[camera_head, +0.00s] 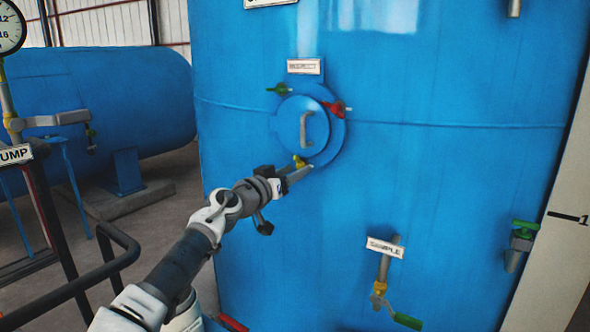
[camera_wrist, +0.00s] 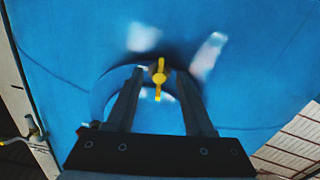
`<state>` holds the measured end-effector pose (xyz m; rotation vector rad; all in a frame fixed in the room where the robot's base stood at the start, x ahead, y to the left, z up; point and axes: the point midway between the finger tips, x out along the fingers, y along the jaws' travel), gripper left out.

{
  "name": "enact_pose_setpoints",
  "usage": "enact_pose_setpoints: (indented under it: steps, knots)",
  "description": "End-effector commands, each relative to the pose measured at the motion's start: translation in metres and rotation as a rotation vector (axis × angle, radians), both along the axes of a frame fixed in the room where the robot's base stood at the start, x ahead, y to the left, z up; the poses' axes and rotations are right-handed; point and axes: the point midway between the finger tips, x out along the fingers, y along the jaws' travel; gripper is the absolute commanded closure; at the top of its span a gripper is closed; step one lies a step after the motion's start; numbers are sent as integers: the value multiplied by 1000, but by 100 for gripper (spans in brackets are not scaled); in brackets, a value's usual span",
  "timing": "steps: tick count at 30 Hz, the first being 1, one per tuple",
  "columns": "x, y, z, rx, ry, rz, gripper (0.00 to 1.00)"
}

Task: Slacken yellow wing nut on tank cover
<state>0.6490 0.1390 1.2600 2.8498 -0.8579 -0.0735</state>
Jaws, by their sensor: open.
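The blue tank (camera_head: 440,180) carries a round blue cover (camera_head: 318,128) with a metal handle (camera_head: 304,130). The yellow wing nut (camera_head: 299,162) sits at the cover's lower edge. A green wing nut (camera_head: 280,89) is at its upper left and a red wing nut (camera_head: 336,107) at its upper right. My gripper (camera_head: 298,174) is at the yellow nut. In the wrist view, the yellow wing nut (camera_wrist: 159,79) stands between the two open fingers of my gripper (camera_wrist: 158,75), with a gap visible on each side. Contact at the fingertips cannot be told.
A sample valve (camera_head: 381,285) with a green handle juts from the tank at lower right, and another green-handled valve (camera_head: 521,236) is further right. Dark railings (camera_head: 105,266) stand at lower left. A second blue tank (camera_head: 95,100) lies behind them.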

Motion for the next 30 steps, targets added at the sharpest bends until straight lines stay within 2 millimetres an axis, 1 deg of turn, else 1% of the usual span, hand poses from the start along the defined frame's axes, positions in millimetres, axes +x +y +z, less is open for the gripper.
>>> enact_pose_setpoints:
  steps: [4,12,14,15,17,21,30]
  knots:
    - [7,-4,0,0,0,0,48]
    - [7,-5,0,0,0,1,48]
    - [7,-5,0,0,0,1,56]
    - [7,-5,0,0,0,1,64]
    - [7,-5,0,0,0,1,74]
    - [7,-5,0,0,0,1,100]
    - [7,-5,0,-2,1,1,100]
